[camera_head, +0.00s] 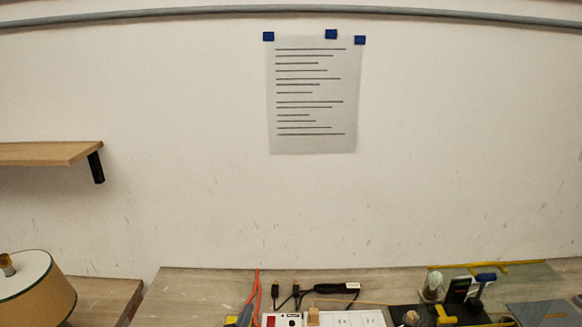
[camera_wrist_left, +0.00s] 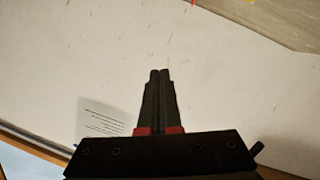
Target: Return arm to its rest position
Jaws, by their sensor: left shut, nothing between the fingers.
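My left gripper (camera_wrist_left: 160,74) shows in the left wrist view with its two dark fingers together and nothing between them. It is in front of the pale wall, apart from any object. The wall's paper sheet (camera_wrist_left: 102,117) shows at the lower left of that view, partly hidden by my gripper. I cannot make out either gripper clearly in the head view, and my right gripper does not show.
A workbench (camera_head: 200,285) runs along the bottom, with a white power strip (camera_head: 345,318), black cable (camera_head: 330,288), orange cord (camera_head: 256,290) and tools at right. A lamp shade (camera_head: 45,300) stands at lower left. A wooden shelf (camera_head: 50,153) juts from the left.

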